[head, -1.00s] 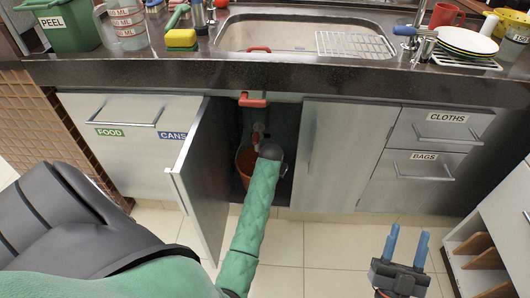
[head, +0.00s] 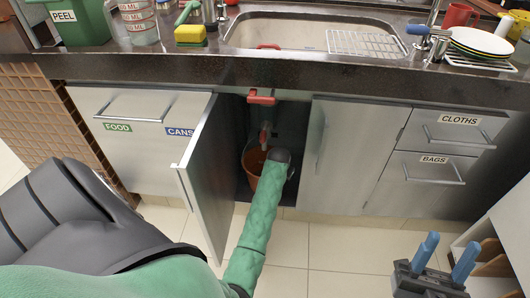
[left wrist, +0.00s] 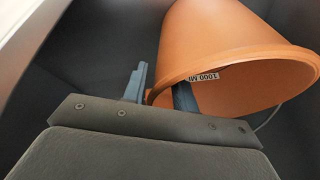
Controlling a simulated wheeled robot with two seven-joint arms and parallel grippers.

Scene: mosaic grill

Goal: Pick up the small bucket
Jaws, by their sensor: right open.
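The small orange bucket (head: 254,160) is inside the open cabinet under the sink, partly hidden in the head view by my left forearm. In the left wrist view, the bucket (left wrist: 235,45) appears large, its mouth facing the camera, with a white "1000 ML" label inside. My left gripper (left wrist: 160,78) is at its rim, one blue finger outside the wall and the other inside the mouth. A gap shows between the fingers; the left fingertips are hidden in the head view. My right gripper (head: 450,246) is open and empty at the lower right, over the floor.
The cabinet door (head: 203,178) stands open left of my left forearm. The counter edge (head: 290,82) overhangs the cabinet. A closed door (head: 345,155) bounds the opening on the right. An open shelf unit stands at far right.

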